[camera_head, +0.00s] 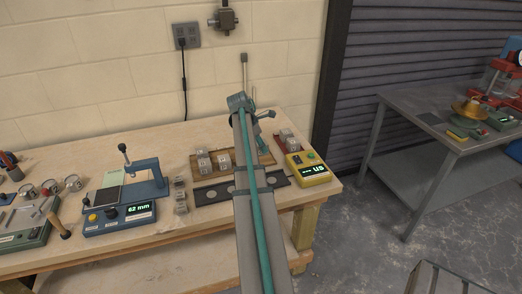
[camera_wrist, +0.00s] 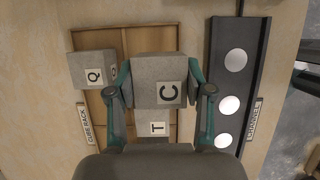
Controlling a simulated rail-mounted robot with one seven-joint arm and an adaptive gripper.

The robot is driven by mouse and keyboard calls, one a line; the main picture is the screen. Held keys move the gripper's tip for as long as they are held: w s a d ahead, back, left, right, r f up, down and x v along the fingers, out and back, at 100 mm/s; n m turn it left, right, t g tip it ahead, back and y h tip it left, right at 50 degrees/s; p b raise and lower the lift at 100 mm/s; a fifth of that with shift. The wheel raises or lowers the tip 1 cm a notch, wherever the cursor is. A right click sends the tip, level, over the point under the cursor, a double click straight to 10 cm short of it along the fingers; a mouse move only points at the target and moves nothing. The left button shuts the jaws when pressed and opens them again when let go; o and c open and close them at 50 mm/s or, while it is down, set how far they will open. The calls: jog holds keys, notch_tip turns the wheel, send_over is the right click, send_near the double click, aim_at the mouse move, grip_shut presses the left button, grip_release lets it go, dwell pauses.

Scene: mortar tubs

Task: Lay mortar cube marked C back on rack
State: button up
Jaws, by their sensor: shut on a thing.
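My gripper (camera_wrist: 158,82) is shut on a grey mortar cube marked C (camera_wrist: 150,70), with one teal finger on each side. The cube is over the wooden cube rack (camera_wrist: 100,42) in the wrist view; whether its underside touches the rack I cannot tell. A cube marked Q (camera_wrist: 92,68) sits at the rack's left side. A cube marked T (camera_wrist: 152,129) is partly hidden below C. In the head view the rack (camera_head: 235,171) lies on the bench with two pale cubes (camera_head: 204,161) showing; my arm hides the grip there.
A dark channel (camera_wrist: 228,92) with several pale discs lies right of the rack in the wrist view. A yellow meter (camera_head: 308,168) stands at the bench's right end in the head view. A blue measuring device (camera_head: 120,215) and loose cubes (camera_head: 180,202) are to the left.

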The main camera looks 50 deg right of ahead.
aim_at(261, 152)
jog(key=shift+w+d+f, duration=0.3)
jog(key=shift+d+f, duration=0.15)
jog(key=shift+f, duration=0.2)
jog(key=shift+w+d+f+p, duration=0.1)
jog(key=shift+f+p, duration=0.3)
jog(key=shift+f, duration=0.5)
jog(key=shift+w+d+f+p, duration=0.1)
jog(key=shift+f+p, duration=0.3)
jog(key=shift+f, duration=0.5)
jog(key=shift+f, duration=0.15)
jog(key=o, duration=1.4)
jog(key=b+v, duration=0.2)
jog(key=v, duration=1)
jog(key=shift+s, duration=0.1)
